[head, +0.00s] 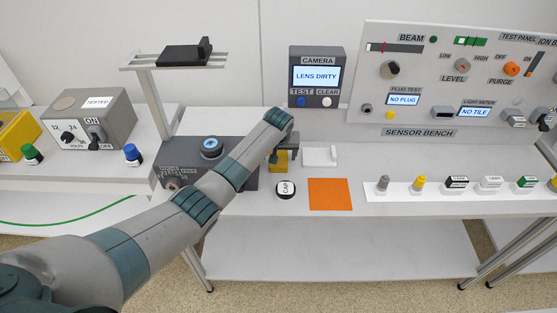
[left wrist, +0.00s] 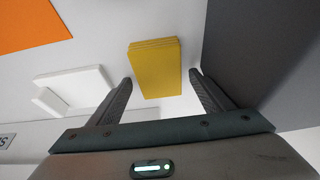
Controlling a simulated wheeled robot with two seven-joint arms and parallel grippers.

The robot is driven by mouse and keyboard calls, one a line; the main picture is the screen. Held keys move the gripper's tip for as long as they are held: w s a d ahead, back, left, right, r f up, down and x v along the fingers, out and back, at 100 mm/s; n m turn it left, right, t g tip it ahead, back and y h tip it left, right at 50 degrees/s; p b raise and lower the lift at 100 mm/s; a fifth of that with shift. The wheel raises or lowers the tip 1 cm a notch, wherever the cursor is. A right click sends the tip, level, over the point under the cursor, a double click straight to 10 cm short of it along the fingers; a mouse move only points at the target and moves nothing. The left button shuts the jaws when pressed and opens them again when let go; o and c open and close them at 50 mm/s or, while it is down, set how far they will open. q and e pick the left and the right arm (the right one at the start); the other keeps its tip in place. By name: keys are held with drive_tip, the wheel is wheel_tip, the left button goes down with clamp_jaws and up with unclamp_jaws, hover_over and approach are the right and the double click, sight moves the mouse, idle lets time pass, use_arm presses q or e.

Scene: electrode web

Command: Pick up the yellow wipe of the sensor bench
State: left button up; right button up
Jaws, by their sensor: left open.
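The yellow wipe (left wrist: 154,66) shows in the left wrist view as a thick, layered yellow block on the white bench top. My left gripper (left wrist: 162,84) is open, with one finger on each side of the wipe's near end in that view. I cannot tell whether the fingers touch it. In the head view my left gripper (head: 284,146) is over the wipe (head: 279,166) and partly hides it. The wipe lies between the dark grey box and a white holder. My right gripper is not in view.
The white holder (head: 320,156) stands right of the wipe, with an orange mat (head: 328,194) and a round CAP (head: 286,189) in front. The dark grey box (head: 245,178) is close on the left. The camera unit (head: 317,76) behind reads LENS DIRTY.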

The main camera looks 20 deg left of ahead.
sight(279, 152)
use_arm(q)
drive_tip(key=shift+c, duration=0.5)
drive_tip(key=c, duration=1.1)
drive_tip(key=shift+r, duration=0.1)
drive_tip(key=shift+r+b, duration=0.45)
drive_tip(key=shift+r, duration=0.15)
wheel_tip(279, 152, up, 2)
drive_tip(key=shift+w+r+b, duration=0.1)
drive_tip(key=shift+r+b, duration=0.15)
drive_tip(key=shift+b, duration=0.4)
drive_tip(key=s+d+r+b, duration=0.3)
drive_tip(key=d+r, duration=0.4)
drive_tip(key=d, duration=0.4)
drive_tip(key=shift+r+b, duration=0.3)
drive_tip(key=shift+b, duration=0.2)
drive_tip(key=shift+s+d, duration=0.1)
